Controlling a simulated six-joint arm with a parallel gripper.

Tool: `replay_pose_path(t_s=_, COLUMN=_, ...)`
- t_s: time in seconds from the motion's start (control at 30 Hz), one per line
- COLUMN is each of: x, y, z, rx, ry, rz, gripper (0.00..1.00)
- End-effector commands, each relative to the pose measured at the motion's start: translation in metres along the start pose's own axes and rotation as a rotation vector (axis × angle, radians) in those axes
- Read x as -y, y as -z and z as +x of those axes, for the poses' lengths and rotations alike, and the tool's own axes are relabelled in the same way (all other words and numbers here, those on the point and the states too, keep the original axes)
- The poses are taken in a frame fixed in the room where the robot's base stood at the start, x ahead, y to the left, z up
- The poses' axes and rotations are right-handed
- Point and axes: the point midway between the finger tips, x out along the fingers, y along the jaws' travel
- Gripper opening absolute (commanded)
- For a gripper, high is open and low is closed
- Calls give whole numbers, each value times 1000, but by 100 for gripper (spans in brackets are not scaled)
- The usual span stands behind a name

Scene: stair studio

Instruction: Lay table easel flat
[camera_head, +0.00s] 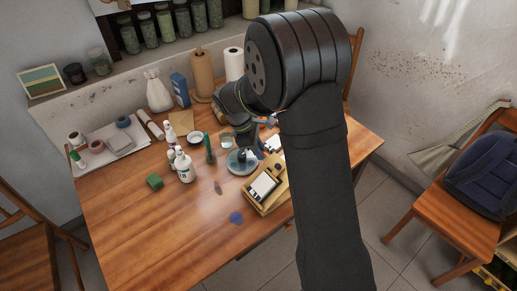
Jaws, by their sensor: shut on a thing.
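The table easel (265,192) is a light wooden frame near the right front edge of the table. A white sheet with a dark patch shows on it, and it looks low and tilted. My arm hides its right side. My gripper (256,153) is small and dark at the easel's far upper end. It is shut on what looks like the easel's upper part; the fingertips and exact contact are hard to make out.
A blue-grey round dish (237,166) lies just left of the easel. A green bottle (210,150) and white bottles (185,167) stand farther left. A green block (154,181) lies on the wooden table (140,235). The front left tabletop is clear. A chair (440,228) with a backpack stands right.

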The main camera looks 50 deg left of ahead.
Motion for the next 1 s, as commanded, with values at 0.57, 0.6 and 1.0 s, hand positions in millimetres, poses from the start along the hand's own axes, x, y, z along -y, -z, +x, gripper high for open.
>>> replay_pose_path(t_s=0.57, x=-11, y=-5, z=15, rx=-95, ry=88, rz=-33, gripper=0)
replay_pose_path(t_s=0.6, x=-12, y=-6, z=17, rx=-110, ry=101, rz=-37, gripper=0)
replay_pose_path(t_s=1.0, x=-24, y=-8, z=41, rx=-248, ry=229, rz=-91, gripper=0)
